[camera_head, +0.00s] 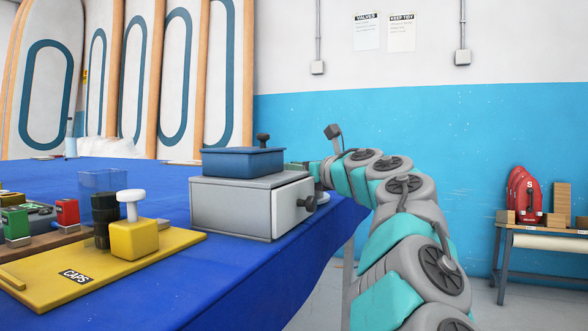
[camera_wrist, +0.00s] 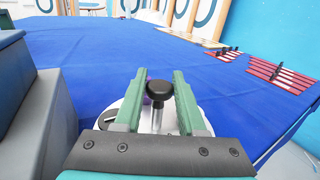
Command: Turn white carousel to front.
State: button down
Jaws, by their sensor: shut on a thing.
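The white carousel (camera_wrist: 110,117) shows in the wrist view as a white disc, mostly covered by my gripper. A black round knob (camera_wrist: 159,89) on a post stands up from it. The green fingers of my gripper (camera_wrist: 160,75) lie on either side of the knob and post and are shut on it. Which way the carousel faces cannot be told.
The grey drawer box (camera_head: 235,208) with a blue lidded box (camera_head: 240,163) on top stands close beside my gripper. A yellow CAPS board (camera_head: 100,275) lies at the left. Red racks (camera_wrist: 281,75) lie farther off. The blue tablecloth (camera_wrist: 110,50) beyond is mostly clear.

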dwell(0.3)
jog(key=c, duration=0.5)
grip_release()
jog(key=shift+d, duration=0.1)
jog(key=shift+s+d+f, duration=0.1)
jog(key=shift+s+d, duration=0.25)
jog(key=shift+s, duration=0.05)
jog(key=shift+b+v, duration=0.45)
jog(key=shift+v, duration=2.8)
jog(key=shift+s+a, duration=0.15)
